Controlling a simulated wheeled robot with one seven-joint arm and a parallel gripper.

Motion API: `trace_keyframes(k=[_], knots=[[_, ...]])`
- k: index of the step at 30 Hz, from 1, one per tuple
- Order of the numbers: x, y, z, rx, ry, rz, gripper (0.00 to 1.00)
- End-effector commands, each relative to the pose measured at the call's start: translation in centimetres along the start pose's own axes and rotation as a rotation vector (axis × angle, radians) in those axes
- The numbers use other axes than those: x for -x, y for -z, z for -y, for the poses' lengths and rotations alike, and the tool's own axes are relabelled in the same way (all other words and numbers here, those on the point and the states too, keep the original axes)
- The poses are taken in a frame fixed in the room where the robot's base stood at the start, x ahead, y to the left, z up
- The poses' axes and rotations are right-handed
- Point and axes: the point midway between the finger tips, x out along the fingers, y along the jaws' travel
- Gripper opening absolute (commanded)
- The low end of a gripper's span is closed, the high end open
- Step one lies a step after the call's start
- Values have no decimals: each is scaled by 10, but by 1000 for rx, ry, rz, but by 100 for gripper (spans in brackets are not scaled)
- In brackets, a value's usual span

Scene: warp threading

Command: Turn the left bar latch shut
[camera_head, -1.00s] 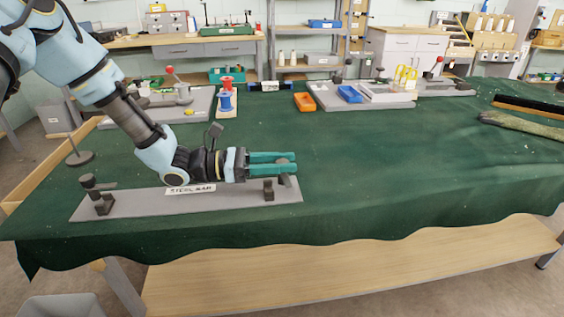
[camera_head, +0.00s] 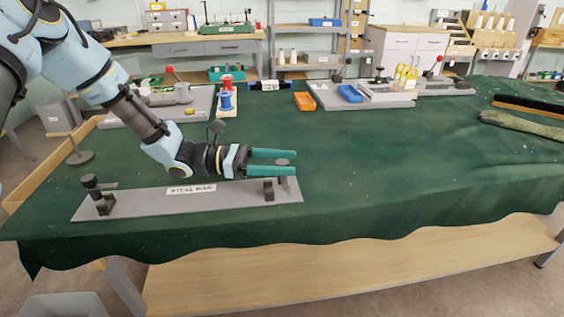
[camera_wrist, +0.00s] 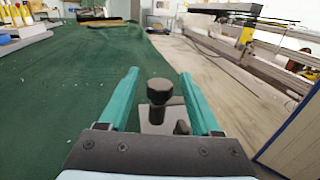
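A grey plate (camera_head: 150,206) labelled "STEEL BAR" lies near the front left of the green-covered table. At its left end stands the left bar latch (camera_head: 90,183), with a dark knob, a thin lever pointing right and a dark notched block (camera_head: 104,204). At its right end are another dark block (camera_head: 268,190) and the right latch, whose round knob (camera_head: 282,162) shows between my fingers. My gripper (camera_head: 296,162) is open around that knob, pointing right. The wrist view shows the black knob (camera_wrist: 159,91) between the two teal fingers, with gaps on both sides.
A stand with a round base (camera_head: 80,158) is behind the left latch. The middle and right of the table are largely clear.

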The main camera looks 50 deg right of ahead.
Motion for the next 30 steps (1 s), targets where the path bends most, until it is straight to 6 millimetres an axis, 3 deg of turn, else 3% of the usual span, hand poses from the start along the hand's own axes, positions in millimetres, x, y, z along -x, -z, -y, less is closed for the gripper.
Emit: trace_keyframes(k=[11, 24, 30], knots=[[8, 1, -1, 0, -4, 0, 68], [88, 2, -1, -1, -3, -1, 68], [106, 1, 0, -1, -1, -1, 68]])
